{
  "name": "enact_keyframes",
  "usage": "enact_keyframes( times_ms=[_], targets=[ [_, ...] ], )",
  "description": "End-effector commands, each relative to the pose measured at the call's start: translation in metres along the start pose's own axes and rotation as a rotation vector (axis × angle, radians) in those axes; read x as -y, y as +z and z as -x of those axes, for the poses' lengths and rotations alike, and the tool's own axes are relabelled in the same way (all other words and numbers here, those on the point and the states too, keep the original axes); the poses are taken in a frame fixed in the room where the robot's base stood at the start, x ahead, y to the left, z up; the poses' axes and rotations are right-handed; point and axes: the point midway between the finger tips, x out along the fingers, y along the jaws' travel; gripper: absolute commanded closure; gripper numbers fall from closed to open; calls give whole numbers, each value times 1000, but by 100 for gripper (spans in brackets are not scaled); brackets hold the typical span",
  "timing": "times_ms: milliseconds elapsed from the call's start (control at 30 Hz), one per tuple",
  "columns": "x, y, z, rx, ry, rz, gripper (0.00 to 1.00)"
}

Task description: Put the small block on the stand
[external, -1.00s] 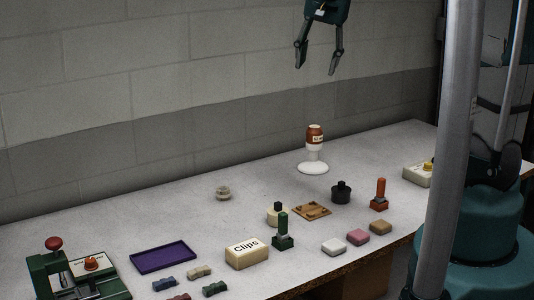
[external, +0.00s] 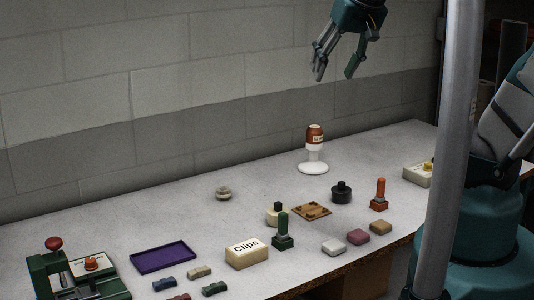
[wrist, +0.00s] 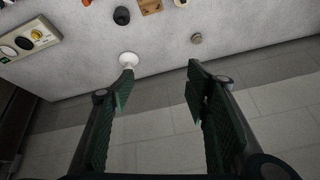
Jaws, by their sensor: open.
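I cannot tell which one is the small block. A white stand (external: 313,168) with a round base is at the table's back, with a red-brown and white piece (external: 314,135) on top. Its white base also shows in the wrist view (wrist: 128,59), beside the left fingertip. My gripper (external: 334,77) is open and empty, high above the table's back; both fingers show in the wrist view (wrist: 160,72).
A green stamp (external: 283,232), orange stamp (external: 379,195), black round pot (external: 341,192), wooden board (external: 311,211) and clips box (external: 246,254) crowd the middle. A purple tray (external: 163,257) and green press (external: 75,272) are left. The wall is behind; the back left is mostly clear.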

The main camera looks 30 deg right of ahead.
Motion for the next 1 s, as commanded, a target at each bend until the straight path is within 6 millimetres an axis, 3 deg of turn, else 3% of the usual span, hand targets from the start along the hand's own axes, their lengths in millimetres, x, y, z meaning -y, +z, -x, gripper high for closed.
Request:
enact_keyframes(
  times_ms=[200,433,1000],
  targets=[
    [1,34,8,-45,-21,135,52],
    [1,60,12,-87,-35,252,52],
    [2,70,13,-105,-40,302,52]
  ],
)
